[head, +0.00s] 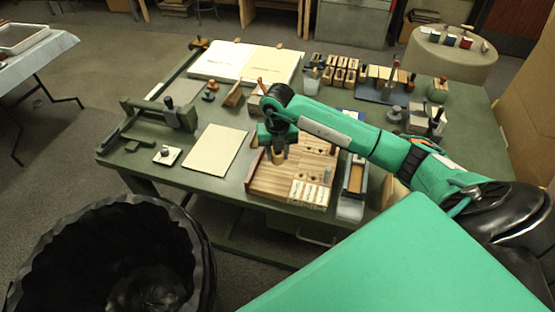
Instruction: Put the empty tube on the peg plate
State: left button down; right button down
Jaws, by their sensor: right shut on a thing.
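My right gripper (278,139) points down over the wooden tray (261,185) and is shut on a small tan tube (279,157). The gripper hides the tube's upper part, and I cannot see whether it is hollow or touches the tray. A small pale square plate (160,158) with a dark upright stub lies left on the table. A dark flat plate (372,94) with several upright pieces stands at the back right. I cannot tell for sure which is the peg plate. My left gripper is not in view.
A cream board (215,151) lies left of the wooden tray. A green press-like frame (160,115) stands at the table's left. Small wooden blocks (234,97) stand behind the board. A narrow box (355,178) stands right of the tray. A black bin (110,250) is in front.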

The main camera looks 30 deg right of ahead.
aim_at(277, 170)
notch_tip(277, 170, down, 4)
jog(key=shift+f+p, duration=0.1)
jog(key=shift+p, duration=0.25)
jog(key=shift+f, duration=0.2)
jog(key=c, duration=0.9)
grip_release()
jog(key=shift+c, duration=0.2)
